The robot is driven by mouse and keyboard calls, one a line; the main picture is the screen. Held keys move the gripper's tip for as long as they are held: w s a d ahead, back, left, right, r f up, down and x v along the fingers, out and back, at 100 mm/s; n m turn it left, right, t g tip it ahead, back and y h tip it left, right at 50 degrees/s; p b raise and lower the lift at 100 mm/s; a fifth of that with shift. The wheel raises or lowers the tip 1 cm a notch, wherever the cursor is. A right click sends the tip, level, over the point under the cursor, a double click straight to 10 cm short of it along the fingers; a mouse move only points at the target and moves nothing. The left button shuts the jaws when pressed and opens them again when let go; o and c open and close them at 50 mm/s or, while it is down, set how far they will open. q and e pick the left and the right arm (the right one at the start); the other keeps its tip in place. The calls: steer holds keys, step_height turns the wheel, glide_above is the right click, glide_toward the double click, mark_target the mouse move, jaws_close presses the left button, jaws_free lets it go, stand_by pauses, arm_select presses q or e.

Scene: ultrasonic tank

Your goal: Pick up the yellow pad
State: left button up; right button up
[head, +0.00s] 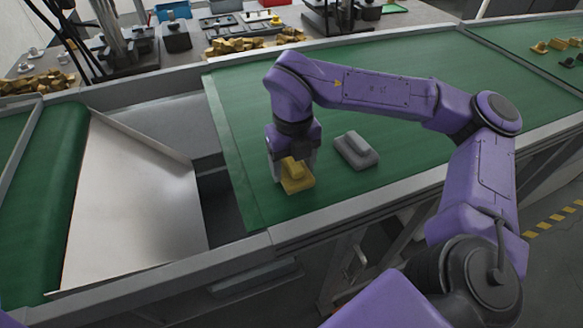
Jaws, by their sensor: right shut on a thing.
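The yellow pad (298,184) is at the left end of the green conveyor belt, a flat base with a raised block on top. My right gripper (291,168) points down over it and is shut on the raised block. The pad looks to be on the belt or just above it; I cannot tell which. The gripper's fingers hide part of the block. My left gripper is not in view.
A grey pad (356,150) of similar shape lies on the green belt (400,165) just right of my gripper. A metal chute (130,205) slopes at the left, past a gap. Several yellow pieces (235,44) lie on the back table.

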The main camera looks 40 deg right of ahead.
steer(key=shift+r, duration=0.15)
steer(key=shift+w+r, duration=0.1)
steer(key=shift+r, duration=0.25)
steer(key=s+a+r+b, duration=0.2)
steer(key=s+a+r, duration=0.1)
steer(key=a+r, duration=0.3)
steer(key=s+a+r+b, duration=0.1)
steer(key=s+a+r, duration=0.2)
steer(key=a+r, duration=0.3)
steer(key=shift+a+b, duration=0.4)
steer(key=shift+a, duration=0.05)
